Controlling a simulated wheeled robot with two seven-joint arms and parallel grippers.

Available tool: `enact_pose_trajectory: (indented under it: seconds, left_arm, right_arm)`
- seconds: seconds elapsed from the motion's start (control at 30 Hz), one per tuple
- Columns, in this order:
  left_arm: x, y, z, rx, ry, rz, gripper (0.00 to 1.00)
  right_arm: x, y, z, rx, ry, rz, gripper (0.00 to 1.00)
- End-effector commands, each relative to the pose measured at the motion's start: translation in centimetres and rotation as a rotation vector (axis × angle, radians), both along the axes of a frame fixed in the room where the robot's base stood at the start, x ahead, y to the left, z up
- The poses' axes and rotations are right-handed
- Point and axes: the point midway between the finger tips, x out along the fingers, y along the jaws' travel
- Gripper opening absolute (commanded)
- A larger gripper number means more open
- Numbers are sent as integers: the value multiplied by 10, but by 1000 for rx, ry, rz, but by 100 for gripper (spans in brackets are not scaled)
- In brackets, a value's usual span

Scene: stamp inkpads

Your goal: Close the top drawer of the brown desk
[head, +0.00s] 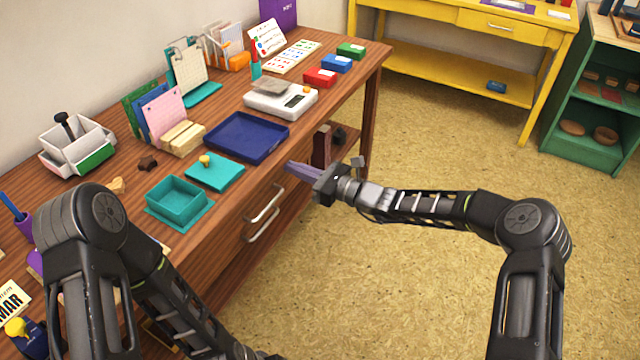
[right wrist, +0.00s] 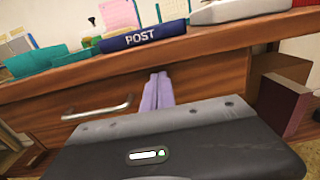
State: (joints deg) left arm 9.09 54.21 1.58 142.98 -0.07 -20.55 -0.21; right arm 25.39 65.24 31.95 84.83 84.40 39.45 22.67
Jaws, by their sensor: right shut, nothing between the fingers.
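The brown desk (head: 345,83) runs along the wall in the head view. Its top drawer (right wrist: 60,110) has a wooden front with a metal bar handle (right wrist: 97,108), just below the desktop edge in the right wrist view. The front looks nearly flush; I cannot tell whether a small gap is left. In the head view the upper handle (head: 265,203) shows above a second handle. My right gripper (head: 294,167) is shut and empty, its purple fingers (right wrist: 158,92) pointing at the drawer front right of the handle. Contact is unclear. My left gripper is out of view.
On the desktop stand a blue tray (head: 247,137), a teal box (head: 176,201) and a white scale (head: 281,101). A dark red upright object (head: 321,147) is in the open shelf right of the drawers. The floor (head: 400,270) in front is clear.

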Motion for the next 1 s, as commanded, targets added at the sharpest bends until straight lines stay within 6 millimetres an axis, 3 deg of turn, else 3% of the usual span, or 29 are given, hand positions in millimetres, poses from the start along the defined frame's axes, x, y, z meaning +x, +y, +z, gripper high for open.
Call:
enact_pose_trajectory:
  seconds: [0.1,0.3,0.77,1.0]
  left_arm:
    - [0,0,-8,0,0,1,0]
    - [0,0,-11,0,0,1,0]
    - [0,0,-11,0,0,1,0]
    - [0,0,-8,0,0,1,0]
  right_arm:
    - [9,14,-2,1,-1,1,0]
    - [16,24,0,0,0,-1,0]
    - [17,26,4,3,-3,-2,0]
    - [16,16,4,3,-2,0,0]
